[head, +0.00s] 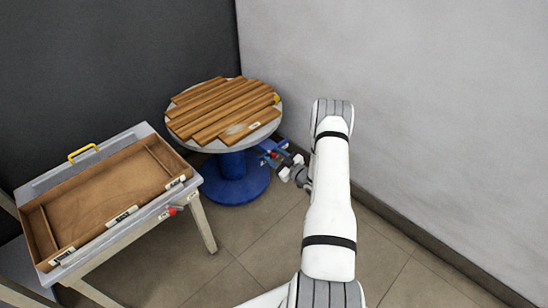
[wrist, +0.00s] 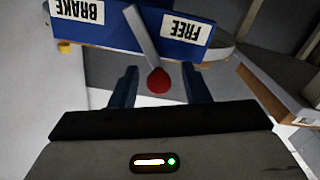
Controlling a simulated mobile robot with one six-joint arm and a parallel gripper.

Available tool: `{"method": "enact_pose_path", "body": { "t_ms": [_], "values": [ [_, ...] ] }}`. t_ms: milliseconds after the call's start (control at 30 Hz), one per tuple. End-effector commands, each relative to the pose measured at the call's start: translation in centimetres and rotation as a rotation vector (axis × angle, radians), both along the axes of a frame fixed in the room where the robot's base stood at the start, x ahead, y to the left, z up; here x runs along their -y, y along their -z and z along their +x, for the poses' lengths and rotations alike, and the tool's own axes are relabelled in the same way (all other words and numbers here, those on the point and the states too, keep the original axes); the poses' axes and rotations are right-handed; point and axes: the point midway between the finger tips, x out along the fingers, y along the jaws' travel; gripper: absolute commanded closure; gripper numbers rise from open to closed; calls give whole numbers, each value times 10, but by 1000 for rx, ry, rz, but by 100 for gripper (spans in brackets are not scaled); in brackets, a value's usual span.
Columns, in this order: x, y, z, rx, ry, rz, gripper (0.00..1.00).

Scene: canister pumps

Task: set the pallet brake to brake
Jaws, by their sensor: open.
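The pallet is a round grey turntable (head: 274,126) with wooden slats on a blue pedestal (head: 232,165). In the wrist view a blue brake plate (wrist: 95,22) carries upside-down white labels, BRAKE (wrist: 80,10) at left and FREE (wrist: 187,29) at right. A grey brake lever (wrist: 142,35) with a red knob (wrist: 158,80) stands between the labels, its knob end nearer the FREE side. My gripper (wrist: 160,75) is open, with one finger on each side of the red knob and gaps visible. In the head view my gripper (head: 278,160) is beside the turntable's right underside.
Walls stand behind and at right. Floor is free in front of the pedestal.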

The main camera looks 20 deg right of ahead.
Motion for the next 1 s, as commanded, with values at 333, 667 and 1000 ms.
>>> {"method": "enact_pose_path", "body": {
  "t_ms": [333,667,1000],
  "values": [
    [1,0,0,0,1,0,75],
    [1,0,-1,0,0,0,100],
    [-3,0,-1,-2,-3,3,100]
  ]
}}
